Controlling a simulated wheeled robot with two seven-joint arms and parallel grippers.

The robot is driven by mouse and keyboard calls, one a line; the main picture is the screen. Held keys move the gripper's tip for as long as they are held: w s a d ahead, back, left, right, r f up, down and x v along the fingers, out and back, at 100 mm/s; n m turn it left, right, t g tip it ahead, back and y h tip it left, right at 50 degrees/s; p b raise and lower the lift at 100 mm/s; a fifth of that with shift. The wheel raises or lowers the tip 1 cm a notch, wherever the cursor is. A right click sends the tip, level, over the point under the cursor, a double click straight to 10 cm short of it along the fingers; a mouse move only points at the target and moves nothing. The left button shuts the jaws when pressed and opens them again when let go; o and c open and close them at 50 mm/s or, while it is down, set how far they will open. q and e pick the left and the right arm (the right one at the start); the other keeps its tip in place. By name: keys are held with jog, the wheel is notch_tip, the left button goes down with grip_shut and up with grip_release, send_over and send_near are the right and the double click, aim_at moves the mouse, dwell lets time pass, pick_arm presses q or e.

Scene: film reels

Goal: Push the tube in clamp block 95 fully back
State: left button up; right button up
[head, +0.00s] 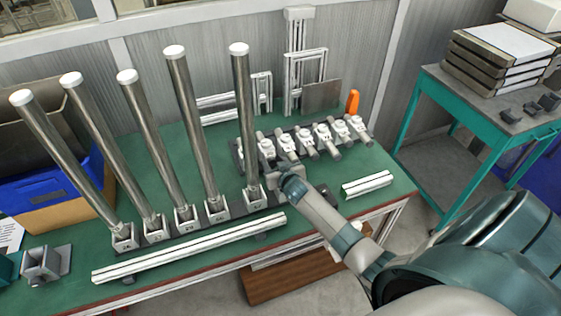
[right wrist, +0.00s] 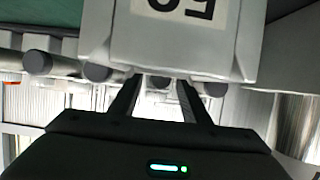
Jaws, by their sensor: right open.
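A row of small white clamp blocks (head: 304,135) stands on the right half of the green bench, each with a short grey tube through it. Their numbers are too small to read, so I cannot tell which is 95. My right gripper (head: 270,168) is at the near left end of this row, partly hidden by its own wrist. A grey block (right wrist: 185,45) with a cut-off, upside-down label is close beyond the fingertips. Round tube ends (right wrist: 37,62) show left of it. My left gripper is out of view.
Several tall metal tubes (head: 190,120) with white caps stand in numbered bases left of my right gripper. A long white rail (head: 190,250) lies along the front edge; a short rail (head: 367,184) lies right of my forearm. An orange object (head: 352,102) stands behind the row.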

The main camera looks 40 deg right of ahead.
jog(key=b+v, duration=0.2)
jog(key=v, duration=1.5)
jog(key=shift+b, duration=0.35)
jog(key=shift+s+a, duration=0.1)
jog(key=shift+s, duration=0.05)
jog(key=c, duration=0.7)
jog(key=shift+m, duration=0.4)
grip_shut()
jog(key=m, duration=0.5)
jog(key=m+g, duration=0.1)
jog(key=m, duration=0.5)
jog(key=m+b, duration=0.1)
jog(key=m, duration=0.5)
jog(key=shift+w+f, duration=0.2)
jog(key=shift+f, duration=0.1)
